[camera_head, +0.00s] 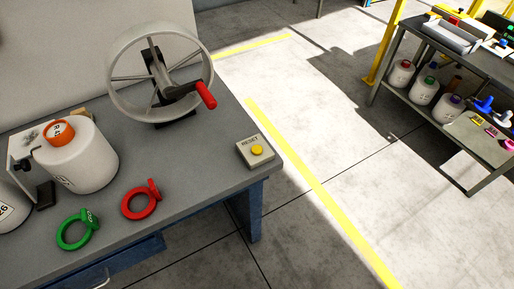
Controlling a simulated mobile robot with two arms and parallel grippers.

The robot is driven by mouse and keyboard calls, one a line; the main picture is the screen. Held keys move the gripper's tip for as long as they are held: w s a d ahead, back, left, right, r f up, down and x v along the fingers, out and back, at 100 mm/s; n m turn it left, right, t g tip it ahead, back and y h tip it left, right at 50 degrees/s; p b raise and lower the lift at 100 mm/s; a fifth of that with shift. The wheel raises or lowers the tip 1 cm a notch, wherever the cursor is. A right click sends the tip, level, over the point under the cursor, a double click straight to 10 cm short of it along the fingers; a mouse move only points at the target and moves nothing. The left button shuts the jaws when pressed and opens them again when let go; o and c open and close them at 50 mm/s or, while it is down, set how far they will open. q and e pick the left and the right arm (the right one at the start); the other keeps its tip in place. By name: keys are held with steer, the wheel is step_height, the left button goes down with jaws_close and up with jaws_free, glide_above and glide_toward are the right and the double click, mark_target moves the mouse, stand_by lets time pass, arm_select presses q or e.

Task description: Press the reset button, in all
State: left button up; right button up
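The reset button is a yellow round cap (257,150) on a small pale grey box (247,145) marked RESET. The box sits at the right front corner of the grey workbench (190,180). The cap's top is uncovered and nothing touches it. Neither of my grippers shows in the head view.
A large grey handwheel (122,99) with a red handle (206,95) stands behind the box.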

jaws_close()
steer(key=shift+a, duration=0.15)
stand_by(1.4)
